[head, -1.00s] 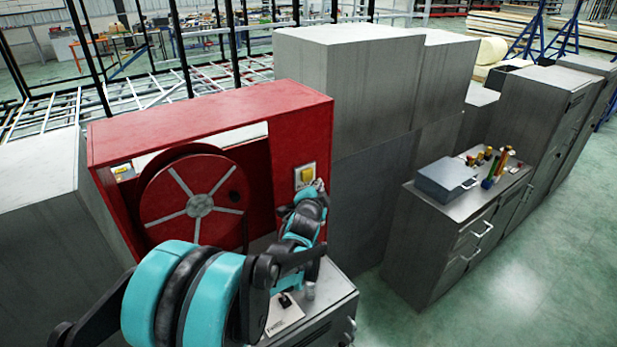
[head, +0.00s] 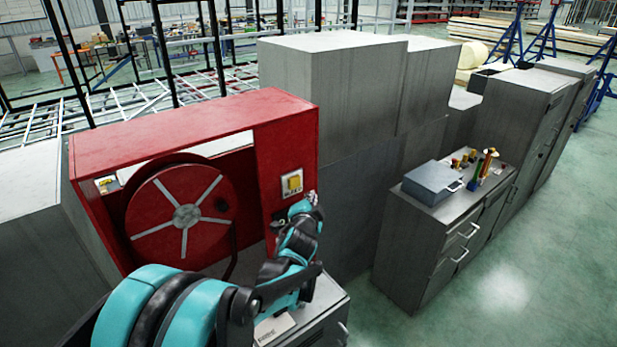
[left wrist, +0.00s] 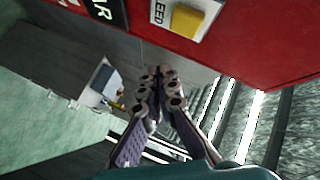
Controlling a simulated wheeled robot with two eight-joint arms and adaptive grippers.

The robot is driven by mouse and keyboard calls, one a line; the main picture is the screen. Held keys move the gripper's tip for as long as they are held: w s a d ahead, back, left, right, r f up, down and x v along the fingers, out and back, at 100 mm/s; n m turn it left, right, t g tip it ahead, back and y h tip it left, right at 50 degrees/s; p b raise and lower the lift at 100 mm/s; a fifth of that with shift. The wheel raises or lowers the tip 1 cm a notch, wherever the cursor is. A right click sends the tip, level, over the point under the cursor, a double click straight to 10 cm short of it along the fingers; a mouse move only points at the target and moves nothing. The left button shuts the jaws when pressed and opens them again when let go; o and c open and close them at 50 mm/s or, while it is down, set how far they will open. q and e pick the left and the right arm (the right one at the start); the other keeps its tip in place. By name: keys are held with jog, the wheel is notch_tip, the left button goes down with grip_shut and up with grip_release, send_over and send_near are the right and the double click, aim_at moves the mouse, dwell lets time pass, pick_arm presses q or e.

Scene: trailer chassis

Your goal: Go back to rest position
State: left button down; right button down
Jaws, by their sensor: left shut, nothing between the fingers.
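My left arm comes in from the lower left of the head view. My left gripper (head: 312,200) is at the right front edge of the red hose-reel cabinet (head: 180,120), just below and right of its yellow button (head: 294,183). In the left wrist view the gripper fingers (left wrist: 160,75) are shut with nothing between them, and the yellow button (left wrist: 187,19) on the red panel is above and to the right of the fingertips, apart from them. My right gripper is not in view.
A grey cabinet (head: 425,260) at the right carries a grey-blue box (head: 432,183) and several small coloured items. Tall grey cabinets (head: 330,95) stand behind the red cabinet. Below my arm is another low grey cabinet (head: 318,325). Green floor (head: 540,260) is clear at the right.

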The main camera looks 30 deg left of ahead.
pick_arm(q)
jog(key=s+d+f+n+g+h+b, duration=0.2)
jog(key=s+d+f+b, duration=0.4)
jog(key=s+f+b, duration=0.3)
jog(key=s+d+f+n+g+h+b, duration=0.2)
jog(key=s+d+f+b, duration=0.5)
jog(key=f, duration=0.7)
jog(key=s+d+f+n+g+h+b, duration=0.2)
jog(key=s+d+f+b, duration=0.5)
jog(key=s+f+b, duration=0.4)
jog(key=shift+s+f+n+g, duration=0.15)
jog(key=shift+f+n+g, duration=0.35)
jog(key=shift+f+g, duration=0.1)
